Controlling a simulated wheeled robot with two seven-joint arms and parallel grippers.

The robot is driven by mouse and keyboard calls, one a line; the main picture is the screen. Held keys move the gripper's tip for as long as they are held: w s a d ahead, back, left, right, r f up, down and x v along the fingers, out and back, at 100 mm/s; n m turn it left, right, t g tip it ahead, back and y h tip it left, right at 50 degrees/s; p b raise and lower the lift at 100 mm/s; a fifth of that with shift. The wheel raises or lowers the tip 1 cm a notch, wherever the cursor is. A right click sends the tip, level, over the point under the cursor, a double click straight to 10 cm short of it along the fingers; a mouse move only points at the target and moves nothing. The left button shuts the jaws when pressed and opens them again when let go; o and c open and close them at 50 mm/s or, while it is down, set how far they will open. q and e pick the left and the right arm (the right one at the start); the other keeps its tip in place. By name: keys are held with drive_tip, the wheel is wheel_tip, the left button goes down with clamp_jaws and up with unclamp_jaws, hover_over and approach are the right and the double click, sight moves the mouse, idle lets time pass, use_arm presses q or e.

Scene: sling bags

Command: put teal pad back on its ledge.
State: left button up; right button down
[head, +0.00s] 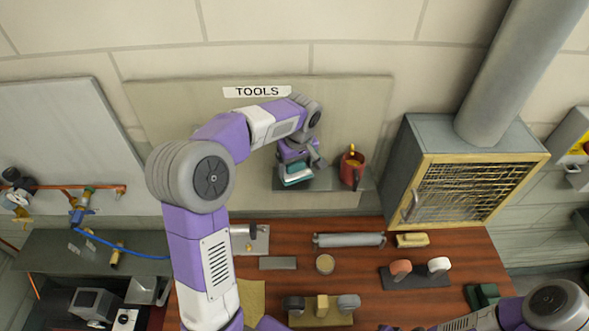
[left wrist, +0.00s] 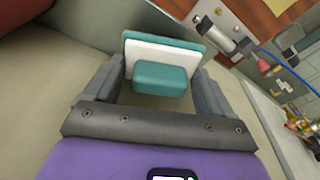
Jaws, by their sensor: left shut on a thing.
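The teal pad (head: 297,174) is at the left part of the grey ledge (head: 325,180), under the TOOLS sign. My left gripper (head: 298,158) is shut on the pad from above. In the left wrist view the pad (left wrist: 160,78) has a teal block, a white layer and a teal outer layer, with the block between my two fingers. I cannot tell whether the pad touches the ledge or is just above it. My right arm's links show at the lower right, and its gripper is out of view.
A red mug (head: 351,171) with something yellow in it stands on the ledge, right of the pad. A TOOLS sign (head: 257,91) is on the panel above. A caged heater box (head: 470,185) stands to the right. Below, the wooden bench (head: 465,247) holds a grey roller and several small items.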

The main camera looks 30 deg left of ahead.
use_arm(q)
drive_tip(key=shift+w+f+b, duration=0.15)
drive_tip(key=shift+f+b, duration=0.15)
drive_tip(key=shift+f, duration=0.8)
drive_tip(key=shift+w, duration=0.1)
drive_tip(key=o, duration=0.9)
